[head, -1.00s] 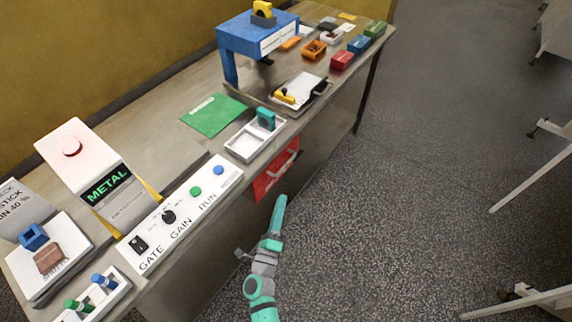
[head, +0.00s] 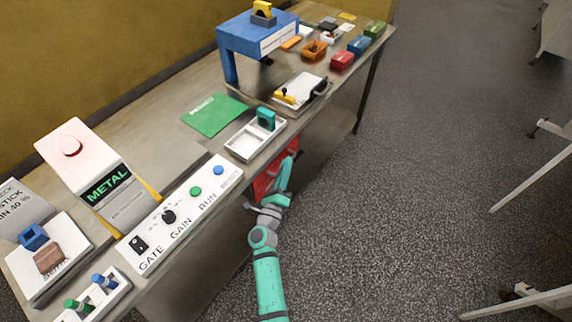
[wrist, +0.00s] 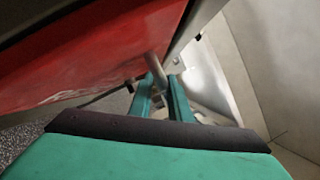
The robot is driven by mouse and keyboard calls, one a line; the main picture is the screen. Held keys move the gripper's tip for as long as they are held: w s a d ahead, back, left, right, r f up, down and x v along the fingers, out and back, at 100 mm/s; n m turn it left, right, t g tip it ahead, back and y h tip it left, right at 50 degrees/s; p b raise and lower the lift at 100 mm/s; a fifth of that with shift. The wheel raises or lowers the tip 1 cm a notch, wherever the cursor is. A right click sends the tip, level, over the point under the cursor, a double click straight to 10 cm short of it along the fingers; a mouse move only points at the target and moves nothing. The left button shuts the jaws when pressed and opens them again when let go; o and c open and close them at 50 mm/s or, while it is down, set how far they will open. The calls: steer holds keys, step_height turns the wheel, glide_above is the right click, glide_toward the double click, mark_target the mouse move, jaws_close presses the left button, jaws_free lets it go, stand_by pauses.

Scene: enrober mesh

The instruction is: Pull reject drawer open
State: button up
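The red reject drawer (head: 264,182) is under the front edge of the bench in the head view, partly hidden by my arm. Its red front (wrist: 80,55) fills the upper left of the wrist view. A grey bar handle (wrist: 155,70) stands out from that front. My gripper (head: 288,163) is at the drawer front. In the wrist view my two teal fingers (wrist: 160,84) are apart, with the handle's end showing between their tips. A gap shows beside the handle, so the fingers look open around it; contact is unclear.
Above the drawer, a white tray (head: 240,150) with a teal block (head: 266,119) stands near the bench edge. A control panel (head: 160,240) with buttons lies to its left.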

steer(key=shift+w+d, duration=0.2)
steer(key=shift+w, duration=0.25)
jaws_close()
